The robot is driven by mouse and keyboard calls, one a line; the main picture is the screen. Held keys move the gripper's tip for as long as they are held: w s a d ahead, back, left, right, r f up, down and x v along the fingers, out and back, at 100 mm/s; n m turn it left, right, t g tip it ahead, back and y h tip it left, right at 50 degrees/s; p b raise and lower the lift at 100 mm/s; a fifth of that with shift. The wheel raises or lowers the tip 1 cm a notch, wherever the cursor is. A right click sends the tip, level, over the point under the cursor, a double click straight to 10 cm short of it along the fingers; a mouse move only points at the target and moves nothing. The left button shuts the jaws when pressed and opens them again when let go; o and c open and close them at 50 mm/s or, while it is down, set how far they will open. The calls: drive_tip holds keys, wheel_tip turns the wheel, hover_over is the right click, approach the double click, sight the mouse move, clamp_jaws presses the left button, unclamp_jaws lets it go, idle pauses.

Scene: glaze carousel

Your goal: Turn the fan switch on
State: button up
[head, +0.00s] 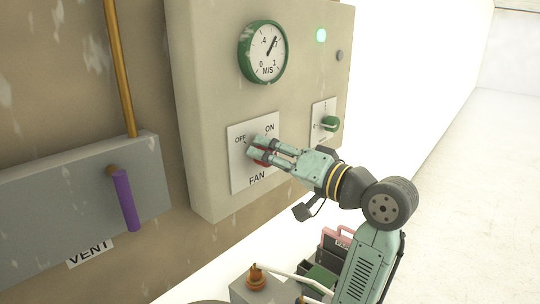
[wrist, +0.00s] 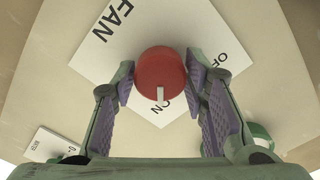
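The fan switch is a red round knob (wrist: 161,72) on a white plate (head: 236,181) marked OFF, ON and FAN. In the wrist view the knob's white mark points toward the word ON. My gripper (head: 256,151) reaches in from the right in the head view, with its fingers over the knob and most of it hidden.
A dial gauge (head: 263,52) has its needle toward the upper right. A green lamp (head: 321,35) is lit. A green knob (head: 330,123) sits right of the fan plate. A purple handle (head: 126,200) hangs on the grey box above the VENT label. A crate (head: 322,277) stands below.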

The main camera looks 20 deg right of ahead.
drive_tip(key=shift+o, duration=1.3)
drive_tip(key=v, duration=1.2)
